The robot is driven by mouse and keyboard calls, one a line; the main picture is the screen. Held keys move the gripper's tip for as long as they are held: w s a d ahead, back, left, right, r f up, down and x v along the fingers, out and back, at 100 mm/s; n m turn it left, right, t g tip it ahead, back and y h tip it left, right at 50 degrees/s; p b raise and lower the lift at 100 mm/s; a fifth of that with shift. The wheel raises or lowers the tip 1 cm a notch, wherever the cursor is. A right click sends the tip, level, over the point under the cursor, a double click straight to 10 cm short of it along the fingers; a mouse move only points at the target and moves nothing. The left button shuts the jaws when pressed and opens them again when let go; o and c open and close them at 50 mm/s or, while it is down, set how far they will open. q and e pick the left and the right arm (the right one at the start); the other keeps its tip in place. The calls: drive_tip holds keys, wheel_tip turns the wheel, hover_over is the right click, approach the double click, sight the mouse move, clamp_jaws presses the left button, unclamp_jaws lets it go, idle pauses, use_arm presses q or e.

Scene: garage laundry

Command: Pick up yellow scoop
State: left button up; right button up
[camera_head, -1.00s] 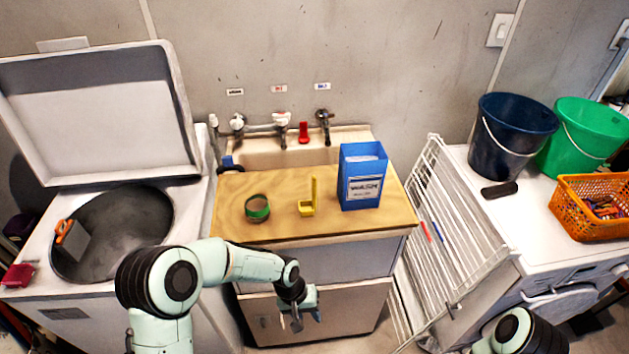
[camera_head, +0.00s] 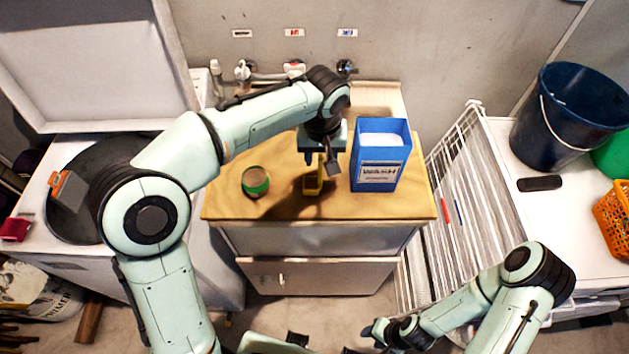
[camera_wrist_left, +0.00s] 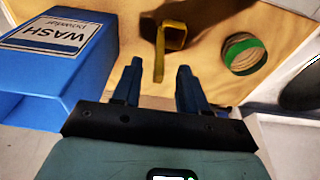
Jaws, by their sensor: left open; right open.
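The yellow scoop (camera_head: 312,186) stands on the wooden board between the green-banded tin and the blue wash powder box. In the head view its upper part is hidden behind my left gripper (camera_head: 320,160). In the left wrist view the scoop (camera_wrist_left: 171,42) lies ahead of the open fingers of my left gripper (camera_wrist_left: 157,80), its handle pointing toward the gap between them. Nothing is between the fingers. My right gripper (camera_head: 372,330) is low at the bottom of the head view, away from the board.
The blue wash box (camera_head: 380,155) stands close to the right of my left gripper. The green-banded tin (camera_head: 255,182) is left of the scoop on the wooden board (camera_head: 225,205). A white drying rack (camera_head: 465,190) leans right of the cabinet. Wall taps are behind.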

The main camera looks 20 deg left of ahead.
sight(320, 169)
use_arm(q)
drive_tip(key=shift+w+f, duration=0.2)
drive_tip(key=shift+f, duration=0.4)
drive_tip(key=shift+w+f, duration=0.2)
drive_tip(key=shift+f, duration=0.4)
drive_tip(key=shift+w+a+f, duration=0.15)
drive_tip(key=shift+w+f, duration=0.05)
drive_tip(key=shift+f, duration=1)
drive_tip(key=shift+w+a+f, duration=0.1)
drive_tip(key=shift+w+f, duration=0.1)
drive_tip(key=shift+f, duration=0.95)
clamp_jaws()
